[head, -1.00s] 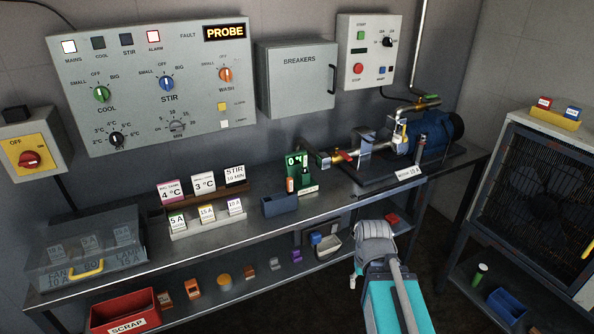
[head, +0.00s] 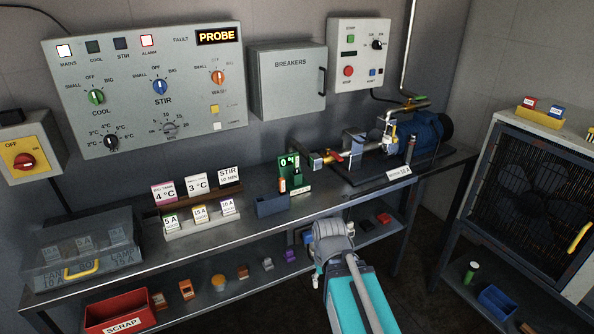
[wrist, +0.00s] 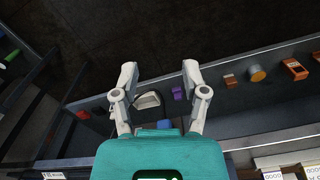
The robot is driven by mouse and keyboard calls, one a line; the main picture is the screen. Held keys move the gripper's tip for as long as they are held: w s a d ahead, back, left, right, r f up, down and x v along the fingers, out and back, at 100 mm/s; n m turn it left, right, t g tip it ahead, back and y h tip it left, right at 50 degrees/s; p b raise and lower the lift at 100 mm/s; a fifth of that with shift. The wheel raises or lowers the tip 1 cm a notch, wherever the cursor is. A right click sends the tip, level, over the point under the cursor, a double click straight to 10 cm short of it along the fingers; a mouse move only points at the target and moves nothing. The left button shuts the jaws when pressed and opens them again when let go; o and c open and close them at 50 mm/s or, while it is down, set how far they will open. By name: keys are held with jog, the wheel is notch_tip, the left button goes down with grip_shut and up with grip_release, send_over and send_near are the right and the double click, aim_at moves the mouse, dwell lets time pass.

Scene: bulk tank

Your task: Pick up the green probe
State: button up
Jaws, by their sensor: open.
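A small green cylinder with a pale top, which looks like the green probe (head: 472,267), stands on the low shelf at the right, under the fan unit. A green item at the left edge of the wrist view (wrist: 12,55) may be the same probe; it is too small to be sure. My gripper (wrist: 160,78) is open and empty, fingers spread over the bench's lower shelf. It is apart from the green cylinder, well to its left in the head view, where its fingertips are hidden behind the wrist.
A blue bin (head: 498,300) stands right of the green cylinder. The fan unit (head: 530,190) is above it. The bench (head: 250,232) carries a green stand (head: 299,158) and a pump (head: 423,138). Its lower shelf holds a red scrap bin (head: 110,315) and several small parts. Dark floor lies between bench and fan unit.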

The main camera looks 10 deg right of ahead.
jog(key=shift+o, duration=0.4)
jog(key=shift+w+a, duration=0.15)
jog(key=shift+w, duration=0.05)
jog(key=w+a+m+t+y+b, duration=0.25)
jog(key=w+a+m+y, duration=0.2)
jog(key=w, duration=0.35)
jog(key=m+t+y+b, duration=0.1)
jog(key=m+t+b, duration=0.5)
jog(key=m+t, duration=1.55)
send_near(297, 166)
jog(key=s+d+r+m+g, duration=0.2)
jog(key=s+r+m+g, duration=0.25)
jog(key=m+g, duration=0.2)
jog(key=shift+w+d+r, duration=0.1)
jog(key=shift+w+r, duration=0.25)
jog(key=shift+r, duration=0.1)
jog(key=shift+x, duration=4.25)
jog(key=shift+w+f, duration=0.1)
jog(key=shift+f, duration=0.05)
